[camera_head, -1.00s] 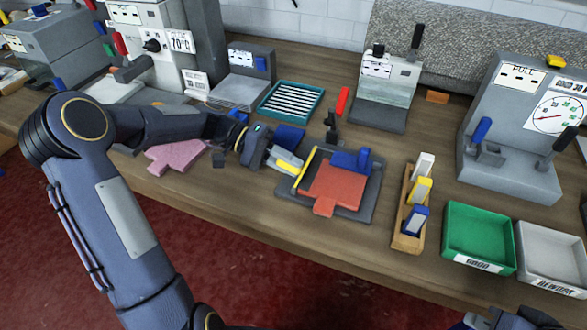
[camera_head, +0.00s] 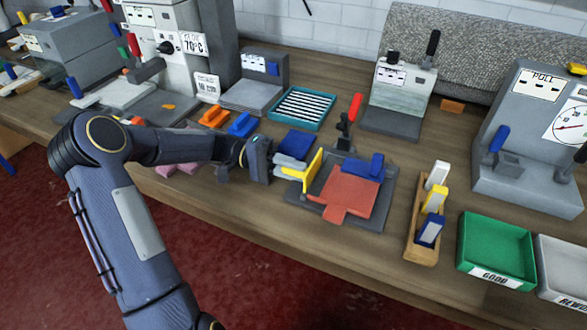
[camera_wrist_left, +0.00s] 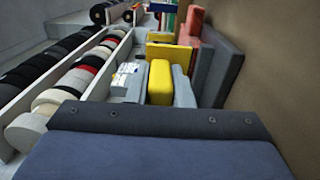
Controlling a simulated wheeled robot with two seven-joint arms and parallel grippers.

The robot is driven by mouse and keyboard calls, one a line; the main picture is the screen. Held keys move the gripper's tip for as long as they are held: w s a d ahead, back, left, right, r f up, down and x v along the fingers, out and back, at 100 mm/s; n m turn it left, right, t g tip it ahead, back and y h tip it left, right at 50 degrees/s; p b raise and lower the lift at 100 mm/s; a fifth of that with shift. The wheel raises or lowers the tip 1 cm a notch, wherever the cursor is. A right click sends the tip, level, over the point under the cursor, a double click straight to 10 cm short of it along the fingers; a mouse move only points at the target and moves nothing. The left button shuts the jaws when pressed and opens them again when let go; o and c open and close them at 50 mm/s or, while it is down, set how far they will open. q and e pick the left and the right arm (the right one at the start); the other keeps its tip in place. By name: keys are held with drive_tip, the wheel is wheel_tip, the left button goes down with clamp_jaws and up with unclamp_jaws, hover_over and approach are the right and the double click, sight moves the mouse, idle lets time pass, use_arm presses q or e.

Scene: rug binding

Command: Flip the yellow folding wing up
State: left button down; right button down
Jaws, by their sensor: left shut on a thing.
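The yellow folding wing (camera_head: 313,172) stands up steeply at the left side of the grey folding fixture (camera_head: 378,212). A red-orange piece with a tab (camera_head: 350,192) lies flat in the fixture, and a blue wing with a raised block (camera_head: 376,167) is at its back. My left gripper (camera_head: 290,168) reaches in from the left and is shut on the yellow wing's left side. In the left wrist view a yellow block (camera_wrist_left: 160,83) sits between the grey fingers, with a yellow plate (camera_wrist_left: 168,52) beyond it. My right gripper is out of view.
A red-handled lever (camera_head: 350,120) stands behind the fixture. To the right are a wooden rack (camera_head: 422,250) with white, yellow and blue pieces and a green tray (camera_head: 495,245). A teal striped tray (camera_head: 303,107) is behind. Pink pieces lie partly behind my left arm.

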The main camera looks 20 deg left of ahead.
use_arm(q)
drive_tip(key=c, duration=1.3)
unclamp_jaws()
drive_tip(key=shift+a, duration=0.1)
drive_tip(key=a, duration=0.7)
drive_tip(key=shift+w+a+f+b, duration=0.1)
drive_tip(key=shift+w+a+b, duration=0.05)
drive_tip(key=shift+a+b, duration=0.2)
